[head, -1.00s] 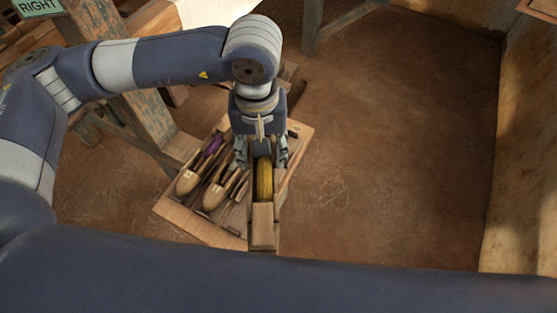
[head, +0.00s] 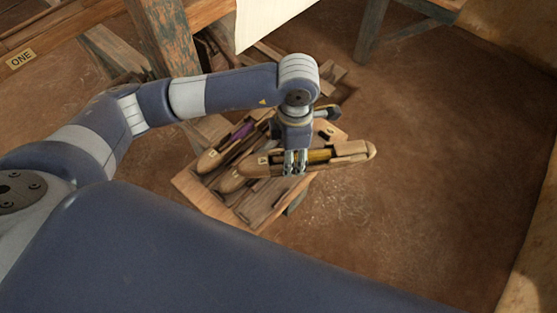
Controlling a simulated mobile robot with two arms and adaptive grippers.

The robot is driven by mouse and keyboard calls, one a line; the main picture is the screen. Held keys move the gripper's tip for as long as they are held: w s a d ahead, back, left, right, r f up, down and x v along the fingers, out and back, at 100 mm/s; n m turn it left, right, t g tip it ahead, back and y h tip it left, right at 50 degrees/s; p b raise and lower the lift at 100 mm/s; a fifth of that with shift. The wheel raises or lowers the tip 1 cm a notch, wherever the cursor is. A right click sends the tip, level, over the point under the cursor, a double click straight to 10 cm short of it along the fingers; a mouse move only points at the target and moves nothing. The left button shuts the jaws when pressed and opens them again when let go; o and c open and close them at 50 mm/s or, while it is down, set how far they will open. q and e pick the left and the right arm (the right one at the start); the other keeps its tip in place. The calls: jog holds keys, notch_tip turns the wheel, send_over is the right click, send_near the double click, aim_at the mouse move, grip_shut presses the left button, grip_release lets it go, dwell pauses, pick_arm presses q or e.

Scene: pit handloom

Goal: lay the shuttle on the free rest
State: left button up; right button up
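My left gripper (head: 294,168) comes in from the left and is shut on a wooden shuttle (head: 352,151) with a yellow bobbin. The shuttle lies roughly level, crosswise in the picture, above a wooden board with rests (head: 272,208). Its right end sticks out past the board. A shuttle with purple thread (head: 211,158) lies on the board at the left. The held shuttle, gripper and arm cover much of the board, so I cannot tell which rest is free. My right gripper is not in view.
A worn wooden loom post (head: 168,40) stands behind the board at the left. White cloth (head: 262,22) hangs at the top. The earth floor (head: 420,180) to the right is clear up to a wall.

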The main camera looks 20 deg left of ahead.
aim_at(282, 156)
pick_arm(q)
jog(key=a+f+n, duration=0.1)
jog(key=n, duration=0.1)
jog(key=a+f+n, duration=0.1)
jog(key=f+n, duration=0.1)
jog(key=n, duration=0.1)
jog(key=shift+a+f+n, duration=0.15)
jog(key=shift+f+n, duration=0.1)
jog(key=shift+n, duration=0.05)
jog(key=shift+a+f+n+b, duration=0.2)
jog(key=shift+a+f+n, duration=0.15)
jog(key=shift+n, duration=0.25)
jog(key=shift+a+f+n+b, duration=0.2)
jog(key=shift+f+n, duration=0.15)
jog(key=shift+n, duration=0.25)
jog(key=shift+f+b, duration=1.35)
jog(key=shift+f, duration=0.8)
notch_tip(282, 156, down, 3)
jog(key=b, duration=0.3)
jog(key=shift+f, duration=0.15)
jog(key=shift+f+b, duration=0.35)
jog(key=shift+f, duration=0.1)
jog(key=o, duration=1.3)
